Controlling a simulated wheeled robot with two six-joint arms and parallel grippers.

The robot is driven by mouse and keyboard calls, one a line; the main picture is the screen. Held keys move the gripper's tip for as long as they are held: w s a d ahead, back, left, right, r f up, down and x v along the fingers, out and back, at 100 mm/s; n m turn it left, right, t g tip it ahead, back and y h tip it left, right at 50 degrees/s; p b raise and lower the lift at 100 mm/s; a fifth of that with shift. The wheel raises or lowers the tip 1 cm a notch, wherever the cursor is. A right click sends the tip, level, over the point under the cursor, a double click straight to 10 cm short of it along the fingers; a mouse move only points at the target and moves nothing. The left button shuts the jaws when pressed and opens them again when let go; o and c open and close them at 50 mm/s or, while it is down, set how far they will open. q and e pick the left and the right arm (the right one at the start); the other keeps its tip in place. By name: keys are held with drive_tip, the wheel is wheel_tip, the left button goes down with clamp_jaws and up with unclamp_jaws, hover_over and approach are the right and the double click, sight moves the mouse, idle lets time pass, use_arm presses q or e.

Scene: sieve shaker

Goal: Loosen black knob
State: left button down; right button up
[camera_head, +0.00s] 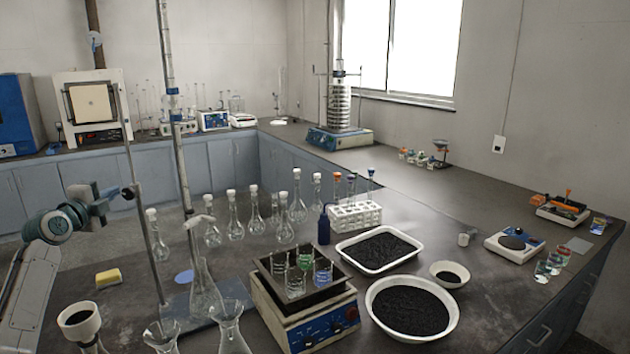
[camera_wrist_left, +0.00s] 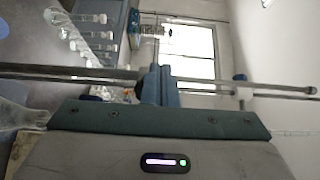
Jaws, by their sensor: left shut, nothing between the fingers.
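My left gripper (camera_head: 104,200) is at the left of the head view, beside a thin upright metal rod (camera_head: 144,215). Its fingers are shut and empty. In the left wrist view the closed fingers (camera_wrist_left: 160,86) stand in front of a rod (camera_wrist_left: 70,73) that crosses the picture. I cannot tell whether they touch it. The sieve shaker (camera_head: 339,104) stands far off on the back counter by the window, with a stack of sieves between upright rods and a crossbar near the top. I cannot clearly make out a black knob. My right gripper is not in view.
A yellow sponge (camera_head: 108,278) lies at left.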

use_arm(q)
drive_tip(key=shift+r, duration=0.15)
idle(0.3)
drive_tip(key=shift+d+f, duration=0.2)
drive_tip(key=shift+d, duration=0.05)
drive_tip(key=shift+f+b, duration=0.15)
drive_tip(key=shift+b, duration=0.4)
